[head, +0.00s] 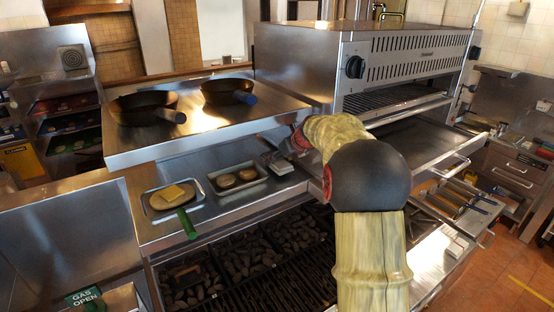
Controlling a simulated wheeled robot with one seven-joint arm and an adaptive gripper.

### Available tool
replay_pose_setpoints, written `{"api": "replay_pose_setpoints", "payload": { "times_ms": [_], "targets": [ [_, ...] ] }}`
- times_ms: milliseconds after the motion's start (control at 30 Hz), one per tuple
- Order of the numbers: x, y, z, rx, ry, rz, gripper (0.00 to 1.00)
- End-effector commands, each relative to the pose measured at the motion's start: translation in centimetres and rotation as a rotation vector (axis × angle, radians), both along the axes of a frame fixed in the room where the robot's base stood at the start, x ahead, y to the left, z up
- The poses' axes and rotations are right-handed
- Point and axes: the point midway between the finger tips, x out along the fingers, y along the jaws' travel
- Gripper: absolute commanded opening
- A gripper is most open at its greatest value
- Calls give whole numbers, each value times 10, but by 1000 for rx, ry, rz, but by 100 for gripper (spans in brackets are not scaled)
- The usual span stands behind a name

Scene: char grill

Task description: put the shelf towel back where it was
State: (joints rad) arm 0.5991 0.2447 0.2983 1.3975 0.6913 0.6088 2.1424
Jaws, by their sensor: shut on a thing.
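My arm reaches up from the bottom and bends left over the grill toward the lower steel shelf (215,205). My gripper (272,152) is at the shelf's right end, small and partly hidden behind my wrist. It is shut on a small greyish folded cloth, which I take to be the shelf towel (280,167). The towel is low at the shelf, right of a tray with two round buns. I cannot tell whether it touches the shelf surface.
Left on the shelf are the bun tray (262,181) and a tray (150,208) with a cheese-topped item and a green-handled tool (187,223). Two pans (143,106) stand on the raised shelf above. A steel broiler (400,65) stands close behind my arm. The charcoal grill (270,262) lies below.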

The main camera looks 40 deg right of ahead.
Motion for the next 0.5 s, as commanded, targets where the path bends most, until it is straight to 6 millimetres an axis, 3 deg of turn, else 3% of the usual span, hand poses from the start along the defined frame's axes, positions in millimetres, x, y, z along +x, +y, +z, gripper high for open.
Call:
{"api": "replay_pose_setpoints", "payload": {
  "times_ms": [67, 167, 500],
  "targets": [
    [14, 0, 1, 0, 0, 3, 21],
    [11, 0, -13, 1, 1, 0, 21],
    [10, 0, -18, 0, 1, 0, 21]
  ]
}}
